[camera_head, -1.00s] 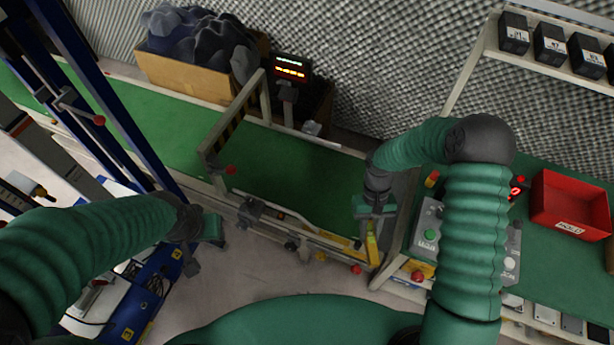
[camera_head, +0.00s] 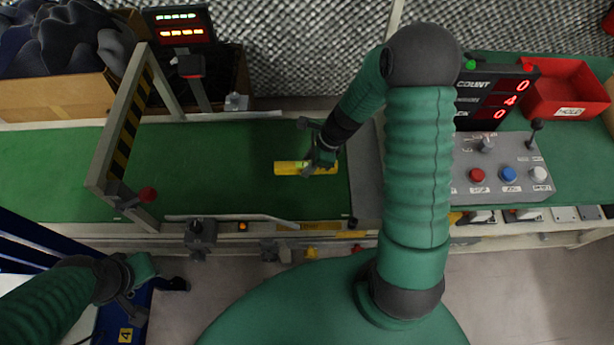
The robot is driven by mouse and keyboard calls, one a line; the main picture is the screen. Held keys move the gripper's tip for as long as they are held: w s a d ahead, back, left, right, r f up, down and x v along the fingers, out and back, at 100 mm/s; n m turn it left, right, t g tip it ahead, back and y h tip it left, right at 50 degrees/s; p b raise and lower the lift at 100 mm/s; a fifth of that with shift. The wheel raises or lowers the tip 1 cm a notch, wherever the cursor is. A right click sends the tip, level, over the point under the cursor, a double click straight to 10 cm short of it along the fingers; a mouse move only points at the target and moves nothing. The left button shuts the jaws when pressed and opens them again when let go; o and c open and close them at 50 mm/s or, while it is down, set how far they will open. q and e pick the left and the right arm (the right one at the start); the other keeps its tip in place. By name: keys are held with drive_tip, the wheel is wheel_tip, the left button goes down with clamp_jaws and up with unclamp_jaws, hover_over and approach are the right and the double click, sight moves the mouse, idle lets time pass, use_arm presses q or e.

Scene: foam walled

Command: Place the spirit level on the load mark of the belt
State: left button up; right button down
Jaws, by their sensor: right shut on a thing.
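The yellow spirit level (camera_head: 290,168) lies lengthwise along the green belt (camera_head: 220,160), near the belt's right end. My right gripper (camera_head: 312,168) is shut on it near its right part and covers some of it. The level appears at belt height; I cannot tell whether it rests on the surface. No load mark can be made out on the belt; it may be hidden under the level or gripper. My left gripper (camera_head: 150,288) is at the lower left, away from the belt, and its jaws are not clear.
A striped gate frame (camera_head: 133,125) spans the belt on the left. A rail (camera_head: 240,218) runs along its front edge. A control box (camera_head: 500,175), a count display (camera_head: 490,95) and a red bin (camera_head: 560,92) stand on the right. A lit display (camera_head: 180,25) stands behind.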

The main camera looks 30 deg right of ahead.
sight(304, 181)
drive_tip(key=f+b, duration=0.1)
drive_tip(key=f, duration=0.1)
drive_tip(key=f+b, duration=0.1)
drive_tip(key=f, duration=0.2)
drive_tip(key=f+b, duration=0.1)
drive_tip(key=f, duration=0.1)
drive_tip(key=shift+d+f, duration=0.15)
drive_tip(key=shift+d, duration=0.15)
drive_tip(key=shift+d+f, duration=0.1)
drive_tip(key=c, duration=1.2)
unclamp_jaws()
drive_tip(key=shift+a, duration=0.25)
drive_tip(key=shift+o, duration=0.2)
drive_tip(key=shift+d+r, duration=0.15)
drive_tip(key=shift+r, duration=0.1)
